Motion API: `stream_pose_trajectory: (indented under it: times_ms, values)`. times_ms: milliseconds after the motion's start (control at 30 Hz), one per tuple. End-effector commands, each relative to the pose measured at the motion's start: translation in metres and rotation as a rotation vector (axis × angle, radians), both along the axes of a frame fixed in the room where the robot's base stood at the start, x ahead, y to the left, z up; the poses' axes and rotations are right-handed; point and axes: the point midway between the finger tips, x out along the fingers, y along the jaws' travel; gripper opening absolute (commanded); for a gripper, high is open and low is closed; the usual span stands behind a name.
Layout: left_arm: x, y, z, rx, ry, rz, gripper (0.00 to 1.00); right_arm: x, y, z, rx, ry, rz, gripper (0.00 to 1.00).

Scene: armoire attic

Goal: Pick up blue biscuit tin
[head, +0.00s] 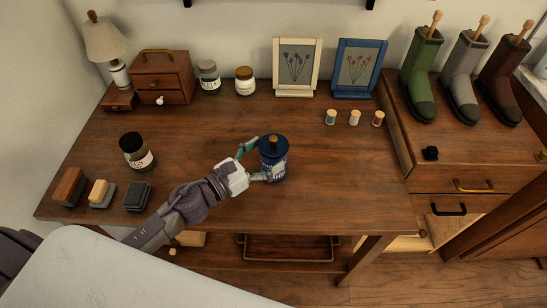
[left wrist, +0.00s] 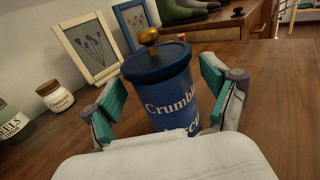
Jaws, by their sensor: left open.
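The blue biscuit tin (head: 273,160) stands upright on the wooden table, with a dark blue lid and a brass knob. My left gripper (head: 258,161) is open, with one finger on each side of the tin. In the left wrist view the tin (left wrist: 168,98) sits between the teal pads of the gripper (left wrist: 162,103). A small gap shows between the pads and the tin there. The tin's lower part is hidden by the gripper's body in that view. My right gripper is not in either view.
The table (head: 330,185) is clear right of the tin. A dark jar (head: 136,150) and several brushes or blocks stand at left. Two picture frames (head: 297,68) (head: 357,68), jars and small spools (head: 354,118) stand behind. Boots (head: 422,75) stand on the right cabinet.

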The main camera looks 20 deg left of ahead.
Motion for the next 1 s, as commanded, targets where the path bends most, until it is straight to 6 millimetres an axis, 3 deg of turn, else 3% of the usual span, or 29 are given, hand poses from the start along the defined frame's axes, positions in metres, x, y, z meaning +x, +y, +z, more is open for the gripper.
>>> stream_pose_trajectory:
  times_ms: [100, 300, 633, 1000]
  values:
    - [0.013, -0.008, -0.001, -0.003, -0.001, 0.0, 0.86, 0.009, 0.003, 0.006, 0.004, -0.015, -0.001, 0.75]
    - [0.037, -0.023, -0.005, -0.002, -0.001, 0.0, 0.86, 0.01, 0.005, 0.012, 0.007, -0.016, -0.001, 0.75]
    - [0.043, -0.027, -0.007, -0.001, 0.001, 0.0, 0.86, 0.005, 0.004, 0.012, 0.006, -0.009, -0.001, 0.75]
    - [0.042, -0.027, -0.007, -0.001, 0.001, 0.0, 0.26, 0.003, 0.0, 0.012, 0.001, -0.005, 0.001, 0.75]
